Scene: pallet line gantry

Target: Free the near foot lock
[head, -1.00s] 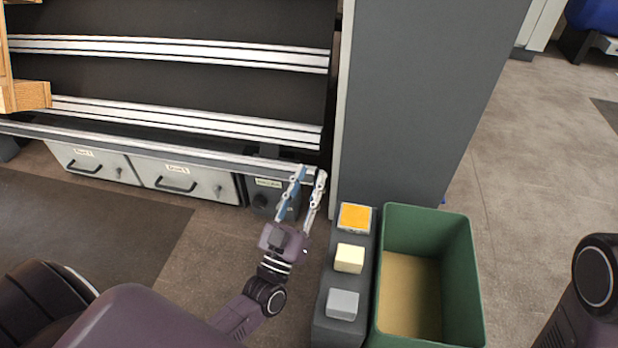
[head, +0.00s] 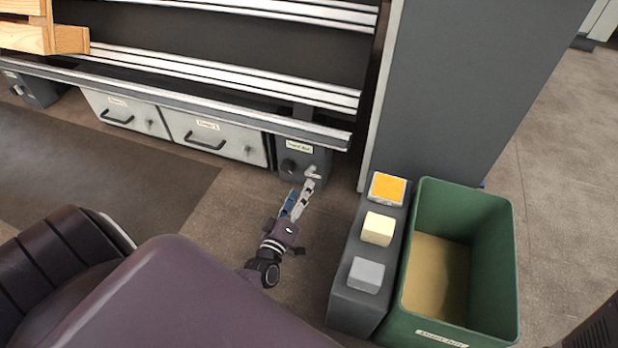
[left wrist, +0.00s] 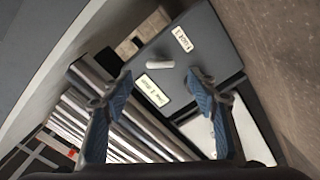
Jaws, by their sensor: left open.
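My right gripper is out of view.
A console with orange, cream and grey buttons (head: 366,275) and a green bin (head: 509,265) stand to the right. A tall grey panel (head: 460,90) rises behind them. Drawers (head: 213,140) sit left of the box. Another foot box (head: 38,90) is at far left.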

